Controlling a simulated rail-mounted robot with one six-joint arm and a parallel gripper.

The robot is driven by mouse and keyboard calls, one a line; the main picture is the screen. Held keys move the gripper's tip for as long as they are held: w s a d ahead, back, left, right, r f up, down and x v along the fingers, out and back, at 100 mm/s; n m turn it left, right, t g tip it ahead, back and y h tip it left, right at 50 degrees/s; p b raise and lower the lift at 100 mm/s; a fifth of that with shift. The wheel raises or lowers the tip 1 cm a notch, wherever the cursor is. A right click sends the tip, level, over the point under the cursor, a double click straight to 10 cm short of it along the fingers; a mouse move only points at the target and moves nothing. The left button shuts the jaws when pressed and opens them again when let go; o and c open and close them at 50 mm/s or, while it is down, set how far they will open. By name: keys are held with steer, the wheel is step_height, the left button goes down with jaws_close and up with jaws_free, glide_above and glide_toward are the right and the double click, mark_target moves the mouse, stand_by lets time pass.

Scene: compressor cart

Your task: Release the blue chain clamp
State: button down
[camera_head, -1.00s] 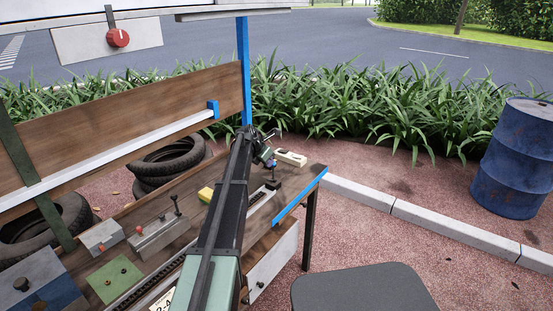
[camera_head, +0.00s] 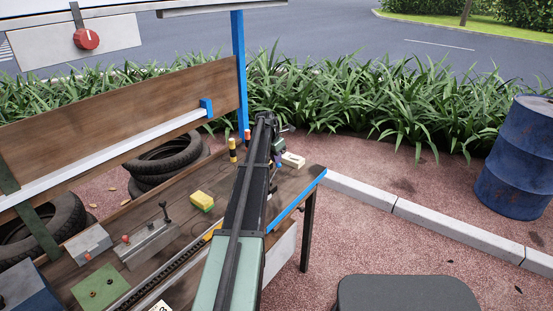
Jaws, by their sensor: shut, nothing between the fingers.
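My arm reaches away over the workbench (camera_head: 130,212), and my gripper (camera_head: 279,150) is at its far end, above the far right part of the bench. It looks shut and holds nothing visible. A dark chain or toothed strip (camera_head: 150,283) runs along the bench top, and my arm covers its far part. I cannot clearly make out the blue chain clamp. A small blue part shows just under my gripper, too small to identify. A blue block (camera_head: 207,107) sits on the white rail of the back board, well left of my gripper.
On the bench are a yellow-green sponge (camera_head: 202,201), a grey block with a lever (camera_head: 148,243), a green plate (camera_head: 97,287), a black-and-yellow post (camera_head: 232,150) and a pale block (camera_head: 293,160). A blue post (camera_head: 240,70) rises behind. A blue barrel (camera_head: 515,160) stands right.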

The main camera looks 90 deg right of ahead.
steer(key=shift+s+d+f, duration=0.25)
steer(key=shift+d, duration=0.05)
stand_by(0.5)
steer(key=d+r+p, duration=0.3)
steer(key=r+p, duration=0.6)
steer(key=shift+s+r, duration=0.2)
steer(key=shift+r, duration=0.1)
